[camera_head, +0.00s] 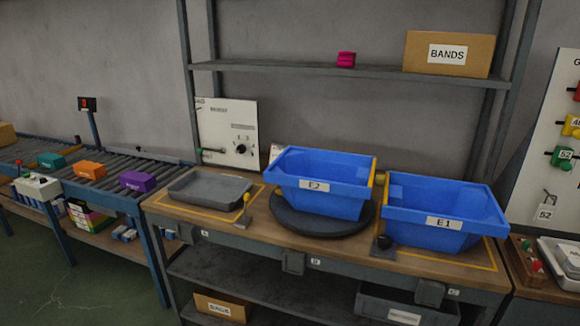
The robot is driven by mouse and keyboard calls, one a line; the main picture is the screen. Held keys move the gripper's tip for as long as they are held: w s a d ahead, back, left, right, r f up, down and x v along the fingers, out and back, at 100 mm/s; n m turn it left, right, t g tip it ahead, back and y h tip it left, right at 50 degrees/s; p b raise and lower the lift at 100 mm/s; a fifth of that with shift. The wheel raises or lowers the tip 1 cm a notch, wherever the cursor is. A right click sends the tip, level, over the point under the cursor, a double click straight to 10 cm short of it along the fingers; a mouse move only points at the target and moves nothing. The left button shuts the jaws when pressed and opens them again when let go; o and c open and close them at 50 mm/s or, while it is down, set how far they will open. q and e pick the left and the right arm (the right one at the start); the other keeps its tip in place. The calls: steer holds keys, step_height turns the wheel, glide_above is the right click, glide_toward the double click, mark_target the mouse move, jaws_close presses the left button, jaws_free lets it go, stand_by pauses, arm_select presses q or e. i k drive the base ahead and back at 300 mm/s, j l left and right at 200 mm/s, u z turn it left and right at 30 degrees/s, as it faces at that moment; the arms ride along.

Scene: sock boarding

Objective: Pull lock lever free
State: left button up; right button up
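Neither of my grippers is in view. No part is labelled as the lock lever. A small lever with a yellow handle (246,201) stands upright at the bench's front edge, between the grey tray and the turntable. A black knob (384,241) sits on a dark plate between the two blue bins. A white panel (226,117) behind the tray carries a green-ended handle (205,150) and a black dial (241,149). Blue bin E2 (338,203) stands on a round dark turntable (296,224). Blue bin E1 (476,240) stands to its right.
The bench (181,208) also holds a shallow grey tray (208,190). A roller conveyor (112,183) with coloured boxes is at left. A shelf above holds a BANDS box (447,54) and a pink item (346,59). A board with coloured tags (556,120) stands at right.

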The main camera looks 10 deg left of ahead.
mark_target(246, 197)
steer(key=i+j+u, duration=0.1)
steer(key=i+j, duration=0.4)
steer(key=i, duration=0.15)
steer(key=i+j+u, duration=0.1)
steer(key=i+j, duration=0.3)
steer(key=i, duration=0.2)
